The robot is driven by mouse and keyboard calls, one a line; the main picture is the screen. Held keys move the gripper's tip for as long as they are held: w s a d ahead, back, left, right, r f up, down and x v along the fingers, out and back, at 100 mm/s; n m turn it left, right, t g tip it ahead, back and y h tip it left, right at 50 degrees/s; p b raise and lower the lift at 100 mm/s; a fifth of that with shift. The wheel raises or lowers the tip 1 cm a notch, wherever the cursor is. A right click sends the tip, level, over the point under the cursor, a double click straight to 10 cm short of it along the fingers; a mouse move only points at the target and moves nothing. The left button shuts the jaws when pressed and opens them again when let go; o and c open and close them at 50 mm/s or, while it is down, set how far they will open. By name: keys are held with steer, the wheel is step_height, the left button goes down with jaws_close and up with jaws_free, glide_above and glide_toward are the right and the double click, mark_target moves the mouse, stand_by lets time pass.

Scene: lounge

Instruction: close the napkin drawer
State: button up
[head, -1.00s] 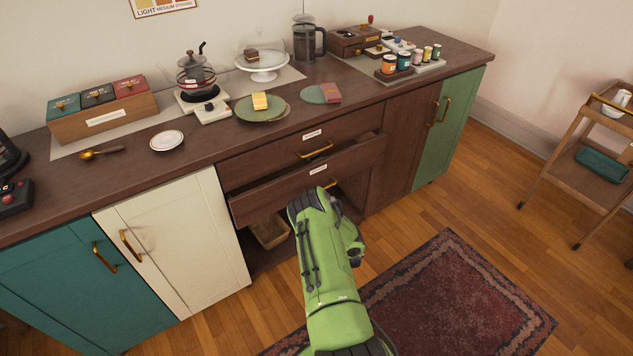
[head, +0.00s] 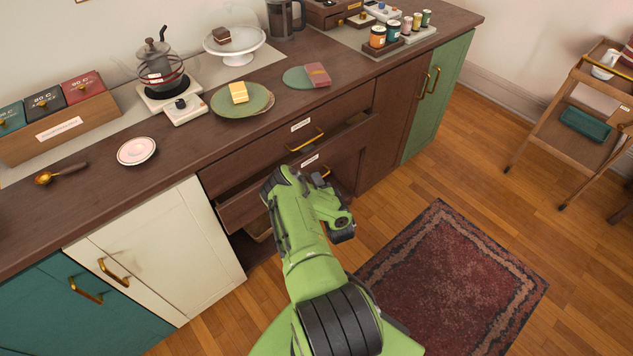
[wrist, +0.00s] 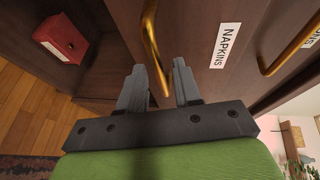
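The napkin drawer (head: 240,209) is the lower wooden drawer under the counter; its front still stands out a little from the cabinet. In the wrist view its NAPKINS label (wrist: 222,45) sits beside its brass handle (wrist: 153,50). My gripper (wrist: 160,85) is close to the drawer front, its two dark fingers apart with the lower end of the handle showing between them. I cannot tell whether they touch the handle or the front. In the head view my green arm hides the fingertips and part of the drawer front.
The upper drawer (head: 245,160) with its own brass handle (head: 305,140) is just above. An open compartment below holds a red box (wrist: 62,38). Cabinets stand on both sides. A patterned rug (head: 455,270) and a wooden cart (head: 575,125) are to the right.

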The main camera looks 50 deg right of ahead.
jaws_close()
stand_by(1.2)
